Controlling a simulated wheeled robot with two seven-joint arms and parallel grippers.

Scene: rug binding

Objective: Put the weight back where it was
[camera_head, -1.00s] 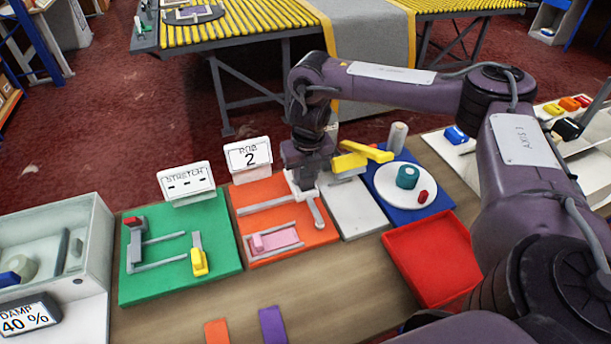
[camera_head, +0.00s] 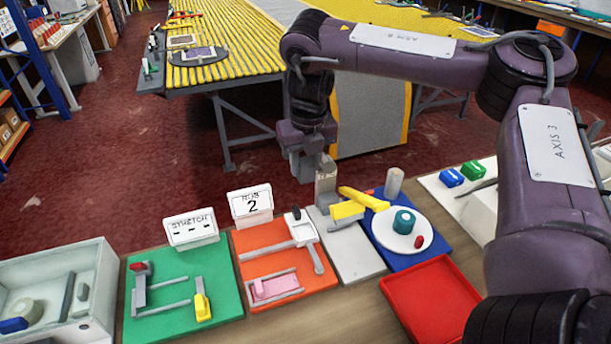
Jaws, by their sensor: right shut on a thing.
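My right gripper (camera_head: 303,166) hangs above and behind the orange board (camera_head: 317,280), left of a grey post (camera_head: 326,184). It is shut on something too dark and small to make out. On the orange board lies a white slab (camera_head: 303,232) with a black knob (camera_head: 295,213). Three pieces could be the weight, and I cannot tell which: the teal cylinder (camera_head: 404,222) on the white disc (camera_head: 388,240), the small red piece (camera_head: 419,241) beside it, or the grey cylinder (camera_head: 394,182) on the blue board (camera_head: 443,244). My left gripper is out of view.
A press with a yellow head (camera_head: 347,210) stands on a grey plate (camera_head: 358,263). The empty red tray (camera_head: 440,300) is in front. The green board (camera_head: 222,300) holds a clamp with a yellow piece. Sign cards stand behind. A grey bin (camera_head: 100,268) is at left.

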